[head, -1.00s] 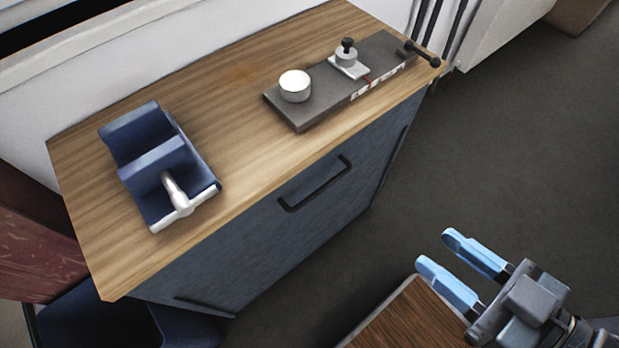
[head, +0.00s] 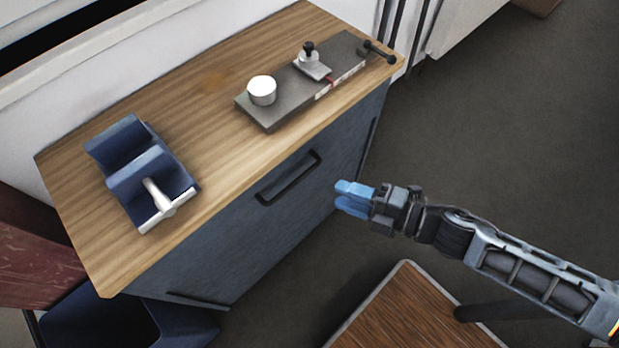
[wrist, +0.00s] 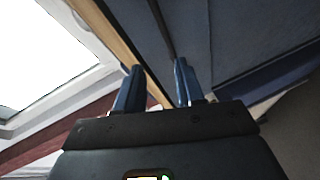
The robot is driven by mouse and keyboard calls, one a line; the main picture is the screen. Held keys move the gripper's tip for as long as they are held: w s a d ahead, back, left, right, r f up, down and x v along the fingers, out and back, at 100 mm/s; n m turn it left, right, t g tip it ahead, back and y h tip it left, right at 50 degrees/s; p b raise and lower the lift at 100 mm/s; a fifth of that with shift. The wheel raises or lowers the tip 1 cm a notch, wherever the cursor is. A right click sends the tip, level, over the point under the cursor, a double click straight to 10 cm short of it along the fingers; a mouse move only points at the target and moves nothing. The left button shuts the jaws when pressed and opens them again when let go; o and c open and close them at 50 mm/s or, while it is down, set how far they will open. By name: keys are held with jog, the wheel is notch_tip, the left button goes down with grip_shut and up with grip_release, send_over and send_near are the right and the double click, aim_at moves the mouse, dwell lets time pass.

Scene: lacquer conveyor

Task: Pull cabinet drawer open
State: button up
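The cabinet (head: 225,245) has a dark blue front under a wooden top. Its drawer shows a black bar handle (head: 288,178) high on the front, and the drawer looks closed. My gripper (head: 340,197) is to the right of the handle in the head view, a little lower, apart from it and pointing left toward the cabinet front. In the wrist view, my gripper's two blue fingers (wrist: 158,80) are spread with a gap between them and nothing held. The blue cabinet front (wrist: 245,35) fills much of the upper right there.
On the cabinet top are a blue holder (head: 140,175) with a white-handled tool and a grey plate (head: 275,108) bearing a white cylinder (head: 262,90) and a black-knobbed block (head: 313,66). A small wooden table (head: 405,310) stands below my arm. Open floor lies right.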

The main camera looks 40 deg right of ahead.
jog(key=w+a+f+n+p, duration=0.1)
jog(key=w+a+f+n, duration=0.1)
jog(key=w, duration=0.8)
jog(key=shift+a+f+n+y+p, duration=0.3)
jog(key=shift+a+f+y, duration=0.1)
jog(key=shift+a+f, duration=0.25)
jog(key=shift+c, duration=0.4)
jog(key=shift+s, duration=0.1)
grip_shut()
